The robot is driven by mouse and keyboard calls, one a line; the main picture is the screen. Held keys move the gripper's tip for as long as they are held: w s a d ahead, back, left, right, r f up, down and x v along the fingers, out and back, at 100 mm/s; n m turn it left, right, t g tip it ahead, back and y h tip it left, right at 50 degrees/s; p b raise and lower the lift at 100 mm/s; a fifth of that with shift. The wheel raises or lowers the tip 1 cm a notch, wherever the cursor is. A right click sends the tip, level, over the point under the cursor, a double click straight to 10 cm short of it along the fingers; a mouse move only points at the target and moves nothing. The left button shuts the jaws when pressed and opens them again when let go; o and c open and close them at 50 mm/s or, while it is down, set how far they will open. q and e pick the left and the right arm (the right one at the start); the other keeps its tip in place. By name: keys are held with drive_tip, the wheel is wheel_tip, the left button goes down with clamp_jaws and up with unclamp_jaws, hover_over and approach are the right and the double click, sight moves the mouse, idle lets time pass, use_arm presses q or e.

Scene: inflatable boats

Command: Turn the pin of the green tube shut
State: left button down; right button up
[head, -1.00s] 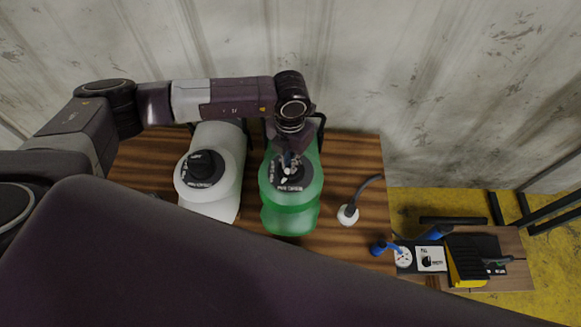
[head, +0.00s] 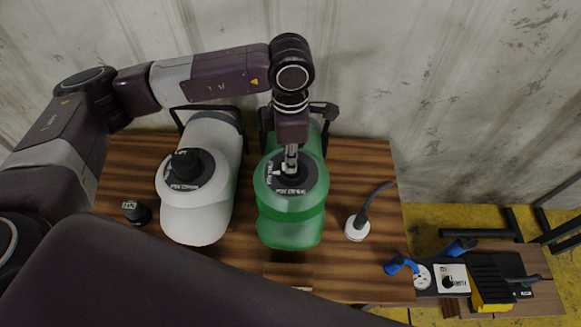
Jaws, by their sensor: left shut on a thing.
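The green tube (head: 290,222) lies on the wooden table with a round black valve plate (head: 313,181) facing me. White lettering runs along the plate's lower edge. My left gripper (head: 290,166) comes down from above at the middle of this plate. It is shut on the pin, which is mostly hidden by the fingers, so its angle cannot be told. My right gripper is not in view.
A white tube (head: 196,220) with a black knob (head: 186,164) lies left of the green one. A small black cap (head: 136,212) is at the table's (head: 350,283) left. A white fitting with a hose (head: 357,227) stands right. A low bench (head: 535,295) with blue-handled gear is further right.

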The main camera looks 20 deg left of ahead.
use_arm(q)
drive_tip(key=shift+w+m+b, duration=0.15)
drive_tip(key=shift+m+b, duration=0.65)
drive_tip(key=shift+b, duration=0.1)
drive_tip(key=shift+r, duration=0.1)
drive_tip(key=c, duration=2)
unclamp_jaws()
drive_tip(key=shift+c, duration=0.2)
wheel_tip(320, 180, up, 12)
